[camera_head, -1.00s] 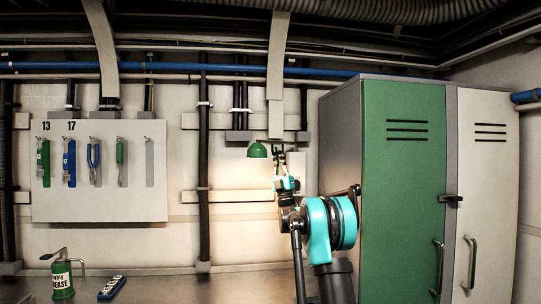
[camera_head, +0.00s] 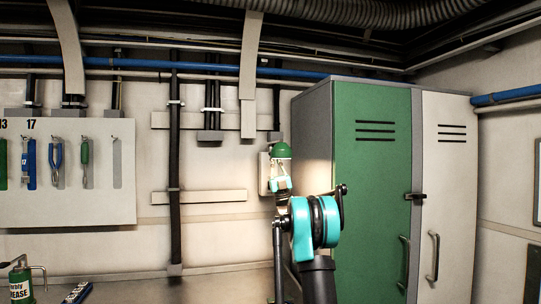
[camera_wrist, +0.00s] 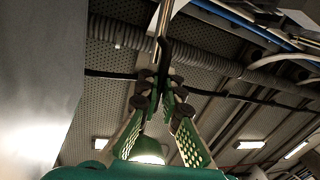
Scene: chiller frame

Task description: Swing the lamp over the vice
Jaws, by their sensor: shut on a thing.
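The lamp has a domed green shade (camera_head: 281,150) and hangs just left of the tall cabinet in the head view. In the wrist view its lit underside (camera_wrist: 148,150) shows between my fingers, and a thin rod (camera_wrist: 162,35) runs up beyond the fingertips. My gripper (camera_wrist: 160,90) is shut on a part of the lamp; exactly which part is unclear. In the head view my gripper (camera_head: 281,178) is small, directly below the shade. I cannot see the vice in either view.
A green and white cabinet (camera_head: 372,180) stands close to the right of my arm. A tool board (camera_head: 65,175) hangs at the left.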

